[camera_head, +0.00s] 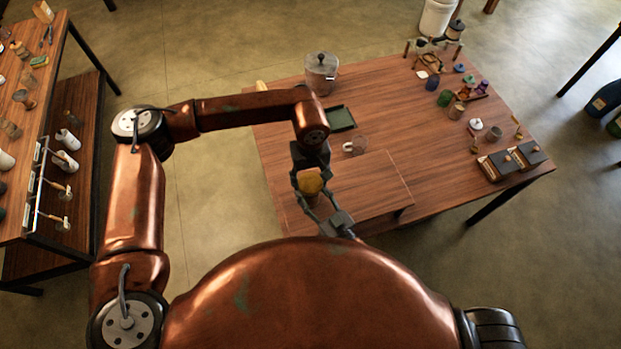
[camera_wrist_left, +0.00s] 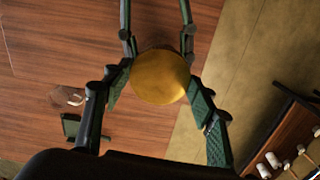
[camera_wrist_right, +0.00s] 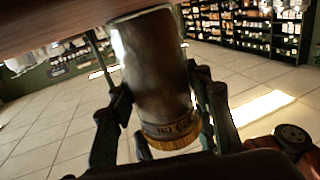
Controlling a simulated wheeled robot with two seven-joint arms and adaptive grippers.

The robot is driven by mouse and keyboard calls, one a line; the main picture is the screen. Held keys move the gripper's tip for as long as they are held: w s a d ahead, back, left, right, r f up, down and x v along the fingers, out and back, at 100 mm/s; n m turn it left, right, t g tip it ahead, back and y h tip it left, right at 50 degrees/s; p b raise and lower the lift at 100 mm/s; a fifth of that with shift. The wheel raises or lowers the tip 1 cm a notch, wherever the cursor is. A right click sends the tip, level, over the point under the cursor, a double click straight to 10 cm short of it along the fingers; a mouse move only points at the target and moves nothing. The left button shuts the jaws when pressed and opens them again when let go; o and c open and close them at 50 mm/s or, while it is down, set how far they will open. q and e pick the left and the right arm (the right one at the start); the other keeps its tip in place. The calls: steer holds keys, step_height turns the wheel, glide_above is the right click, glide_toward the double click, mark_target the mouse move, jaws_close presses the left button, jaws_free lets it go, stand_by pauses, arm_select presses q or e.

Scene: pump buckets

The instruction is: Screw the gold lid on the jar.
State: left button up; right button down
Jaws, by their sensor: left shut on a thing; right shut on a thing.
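The round gold lid (camera_head: 311,181) shows in the head view above the brown jar (camera_head: 312,200), at the table's near left edge. My left gripper (camera_head: 311,172) is shut on the lid; in the left wrist view the lid (camera_wrist_left: 160,77) lies between its green pads. My right gripper (camera_head: 316,203) is shut on the jar. In the right wrist view the dark jar (camera_wrist_right: 152,65) sits between its fingers, with a lettered band and a gold ribbed rim (camera_wrist_right: 175,138) at its lower end. No gap shows there; whether the thread is engaged cannot be told.
The wooden table (camera_head: 385,105) has a low raised board (camera_head: 365,190) beside the grippers. A green tray (camera_head: 341,118), a clear cup (camera_head: 355,145) and a lidded pot (camera_head: 321,70) stand behind. Several small jars and boxes fill the right side.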

arm_select(q)
steer(key=m, duration=0.9)
steer(key=shift+m, duration=0.4)
steer(key=m, duration=0.3)
steer(key=shift+w+m, duration=0.1)
steer(key=shift+m, duration=0.2)
steer(key=o, duration=0.8)
steer(key=shift+r, duration=0.1)
steer(key=shift+r, duration=2.15)
steer(key=shift+c, duration=0.5)
